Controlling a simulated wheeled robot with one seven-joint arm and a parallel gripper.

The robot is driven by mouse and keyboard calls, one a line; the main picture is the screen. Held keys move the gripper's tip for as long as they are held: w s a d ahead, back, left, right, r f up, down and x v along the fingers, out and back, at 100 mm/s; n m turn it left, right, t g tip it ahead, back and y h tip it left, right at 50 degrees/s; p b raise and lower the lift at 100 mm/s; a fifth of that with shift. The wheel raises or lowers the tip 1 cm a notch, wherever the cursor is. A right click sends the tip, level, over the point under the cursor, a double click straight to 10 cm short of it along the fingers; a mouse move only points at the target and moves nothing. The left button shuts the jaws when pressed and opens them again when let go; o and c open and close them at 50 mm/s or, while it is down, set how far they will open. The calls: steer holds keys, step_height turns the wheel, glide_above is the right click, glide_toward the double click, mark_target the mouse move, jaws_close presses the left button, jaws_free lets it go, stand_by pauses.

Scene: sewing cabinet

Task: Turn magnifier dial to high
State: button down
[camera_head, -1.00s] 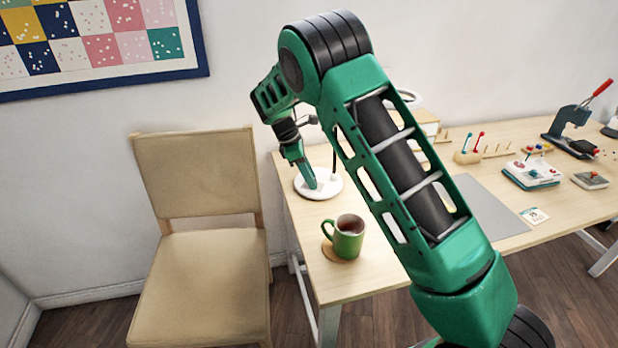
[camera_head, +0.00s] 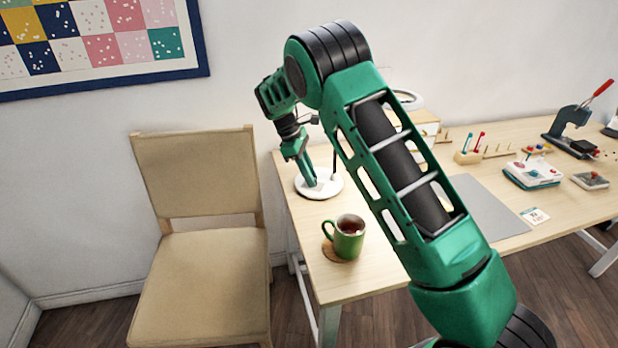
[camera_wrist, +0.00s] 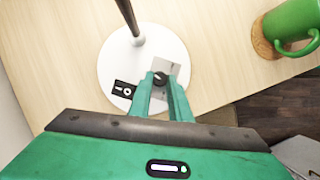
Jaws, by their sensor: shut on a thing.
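The magnifier's round white base (camera_head: 329,190) stands on the table's left end, with its dark post rising behind my arm. In the wrist view the white base (camera_wrist: 172,45) carries a small black dial (camera_wrist: 160,78) on a grey plate (camera_wrist: 163,66). A black label with white marks (camera_wrist: 123,90) is left of the dial. My gripper (camera_wrist: 161,86) points down at the base, its green fingertips closed on the dial. My gripper (camera_head: 313,184) also shows in the head view, where the dial is too small to make out. The dial's setting cannot be read.
A green mug (camera_head: 347,240) on a round coaster stands close in front of the base. A beige chair (camera_head: 200,225) is left of the table (camera_head: 330,285). A grey mat (camera_head: 490,215) and sewing items lie to the right, partly behind my arm.

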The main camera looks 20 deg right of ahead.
steer(key=m, duration=0.2)
steer(key=m+g, duration=0.1)
steer(key=m+y, duration=0.1)
steer(key=m, duration=0.1)
steer(key=shift+w+d+m+g, duration=0.25)
steer(key=shift+d+m+g, duration=0.05)
steer(key=shift+g, duration=0.1)
steer(key=m+y, duration=0.1)
steer(key=m, duration=0.2)
steer(key=m+y, duration=0.1)
steer(key=m, duration=0.2)
steer(key=shift+w+d+r+g+y, duration=0.1)
steer(key=shift+d+g+y, duration=0.1)
steer(key=shift+g+y, duration=0.1)
steer(key=shift+m, duration=0.3)
steer(key=c, duration=1.6)
jaws_free()
steer(key=shift+c, duration=0.2)
steer(key=v, duration=1)
steer(key=shift+w+r, duration=0.25)
steer(key=shift+d+r, duration=0.1)
